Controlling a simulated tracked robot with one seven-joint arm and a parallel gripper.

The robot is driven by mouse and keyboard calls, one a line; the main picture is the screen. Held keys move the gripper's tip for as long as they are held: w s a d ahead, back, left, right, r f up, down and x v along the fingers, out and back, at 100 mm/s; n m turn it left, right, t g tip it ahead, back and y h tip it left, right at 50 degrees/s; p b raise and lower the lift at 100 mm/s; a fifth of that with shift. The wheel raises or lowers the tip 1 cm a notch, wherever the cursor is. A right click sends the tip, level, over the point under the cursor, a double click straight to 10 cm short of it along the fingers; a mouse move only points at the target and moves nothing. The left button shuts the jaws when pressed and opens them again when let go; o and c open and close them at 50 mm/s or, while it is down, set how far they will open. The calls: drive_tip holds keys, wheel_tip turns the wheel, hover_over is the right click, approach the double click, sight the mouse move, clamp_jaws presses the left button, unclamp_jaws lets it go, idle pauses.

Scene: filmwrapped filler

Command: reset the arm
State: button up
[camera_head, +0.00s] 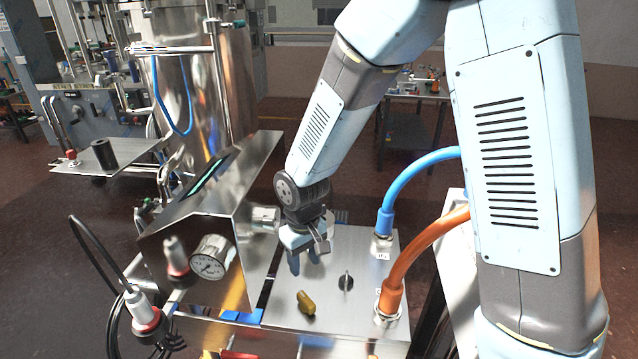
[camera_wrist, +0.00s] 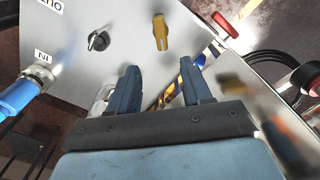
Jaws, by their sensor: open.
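My gripper (camera_head: 308,262) hangs from my light blue and grey arm over the steel top plate (camera_head: 335,317) of the machine, pointing down. In the wrist view my gripper (camera_wrist: 161,84) shows two blue fingers set apart, with nothing held between them. A yellow-brown knob (camera_head: 306,303) stands on the plate in front of the gripper, and it also shows in the wrist view (camera_wrist: 160,32), beyond the fingertips. A small metal switch (camera_head: 346,283) is to its right, seen in the wrist view as a black and silver switch (camera_wrist: 98,41). The gripper appears apart from both.
A blue hose (camera_head: 410,180) and an orange hose (camera_head: 420,246) join the plate's right side. A slanted steel housing (camera_head: 215,215) with a pressure gauge (camera_head: 211,258) stands left of the gripper. A black cable (camera_head: 92,250) loops at the far left. A tall steel vessel (camera_head: 195,90) stands behind.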

drive_tip(key=w+d+r+m+t, duration=0.1)
drive_tip(key=d+r+m+t, duration=0.25)
drive_tip(key=d+r, duration=1.35)
drive_tip(key=s+d+r+m+t, duration=0.2)
drive_tip(key=s+d+r+m, duration=0.2)
drive_tip(key=s+d+r, duration=0.7)
drive_tip(key=shift+s+d+r+m, duration=0.4)
drive_tip(key=shift+d+r, duration=0.15)
drive_tip(key=shift+d, duration=0.4)
